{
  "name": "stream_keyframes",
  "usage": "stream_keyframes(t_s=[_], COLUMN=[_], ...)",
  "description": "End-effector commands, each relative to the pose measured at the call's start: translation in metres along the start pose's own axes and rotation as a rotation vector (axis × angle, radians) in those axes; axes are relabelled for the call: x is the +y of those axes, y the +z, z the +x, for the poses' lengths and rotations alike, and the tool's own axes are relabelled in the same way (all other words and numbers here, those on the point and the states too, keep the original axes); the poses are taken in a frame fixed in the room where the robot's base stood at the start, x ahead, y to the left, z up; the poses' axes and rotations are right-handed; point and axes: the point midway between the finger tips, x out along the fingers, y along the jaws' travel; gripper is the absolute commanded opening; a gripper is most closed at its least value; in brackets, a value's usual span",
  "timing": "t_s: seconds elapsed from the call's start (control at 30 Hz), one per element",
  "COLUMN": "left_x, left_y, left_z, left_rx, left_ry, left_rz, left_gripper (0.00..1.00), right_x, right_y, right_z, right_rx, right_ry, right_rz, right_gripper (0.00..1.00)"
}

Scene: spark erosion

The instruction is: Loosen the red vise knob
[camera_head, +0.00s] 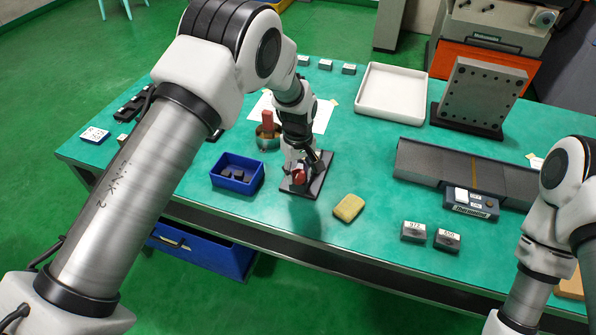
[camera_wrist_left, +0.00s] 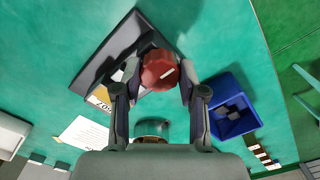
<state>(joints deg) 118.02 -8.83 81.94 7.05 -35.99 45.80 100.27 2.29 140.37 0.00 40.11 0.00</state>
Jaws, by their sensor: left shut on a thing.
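The red vise knob (camera_head: 299,177) sits on a dark base plate (camera_head: 318,182) near the front edge of the green table. My left gripper (camera_head: 304,170) reaches down to the knob from above. In the left wrist view its two fingers (camera_wrist_left: 159,85) lie on either side of the knob, closed on it. The arm and gripper hide most of the vise. My right arm shows at the right edge of the head view, but its gripper is out of view.
A blue bin (camera_head: 238,184) with dark blocks stands left of the vise. A yellow sponge (camera_head: 348,208) lies to its right. Two labelled blocks (camera_head: 413,232) lie near the front edge. A white tray (camera_head: 391,93) and a drilled plate (camera_head: 482,95) stand behind.

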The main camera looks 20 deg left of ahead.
Motion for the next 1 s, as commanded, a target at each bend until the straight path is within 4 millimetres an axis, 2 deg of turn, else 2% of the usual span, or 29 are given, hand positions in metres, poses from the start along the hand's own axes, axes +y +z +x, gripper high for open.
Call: stream_keyframes(t_s=[0.37, 0.4, 0.43, 0.47, 0.8, 0.87, 1.0], left_x=[-0.003, -0.003, -0.002, -0.002, 0.000, 0.000, 0.001], left_y=[0.003, 0.003, 0.003, 0.002, 0.001, 0.000, 0.000], left_z=[0.004, 0.004, 0.003, 0.003, -0.002, -0.009, -0.038], left_rx=[-0.008, -0.008, -0.007, -0.007, -0.001, 0.000, 0.002], left_ry=[-0.008, -0.008, -0.008, -0.007, -0.002, 0.000, 0.001], left_rz=[-0.005, -0.005, -0.005, -0.004, -0.004, -0.004, -0.004], left_gripper=[0.06, 0.52, 0.62, 0.66, 0.66, 0.66, 0.66], right_x=[0.000, 0.000, 0.000, 0.000, 0.000, 0.000, 0.000], right_y=[0.000, 0.000, 0.000, 0.000, 0.000, 0.000, 0.000], right_z=[0.001, 0.001, 0.001, 0.001, 0.000, 0.000, 0.000], right_rx=[0.000, 0.000, 0.000, 0.000, 0.000, 0.000, 0.000], right_ry=[0.000, 0.000, 0.000, 0.000, 0.000, 0.000, 0.000], right_rz=[0.000, 0.000, 0.000, 0.000, 0.000, 0.000, 0.000], right_gripper=[0.59, 0.59, 0.59, 0.59, 0.59, 0.59, 0.59])
